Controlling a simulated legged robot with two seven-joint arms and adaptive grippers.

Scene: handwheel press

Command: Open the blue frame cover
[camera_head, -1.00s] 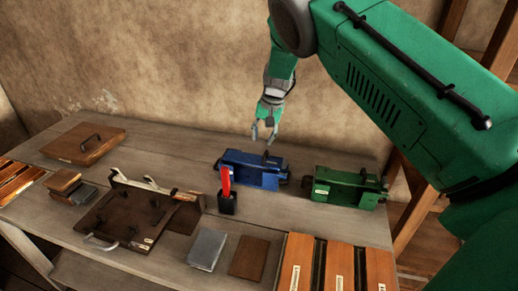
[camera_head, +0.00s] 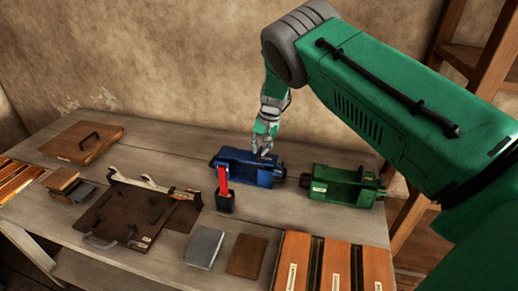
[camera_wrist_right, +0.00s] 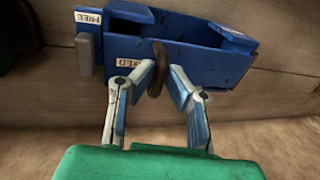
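The blue frame (camera_head: 240,172) is a box-like metal body on the table, with its rear side close to my right gripper. A dark curved handle (camera_wrist_right: 158,68) stands on its near side in the right wrist view. White labels, one reading "FREE" (camera_wrist_right: 88,18), show on the blue frame there. My right gripper (camera_head: 262,150) reaches down from above. In the right wrist view its two fingertips (camera_wrist_right: 162,70) are drawn in on either side of the handle, with almost no gap. The frame's cover looks closed down. My left gripper is in neither view.
A green frame (camera_head: 343,186) stands just right of the blue one. A black holder with a red upright piece (camera_head: 223,185) stands in front of it. A brown fixture board (camera_head: 125,212), grey block (camera_head: 205,248) and brown block (camera_head: 246,256) lie further forward and left.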

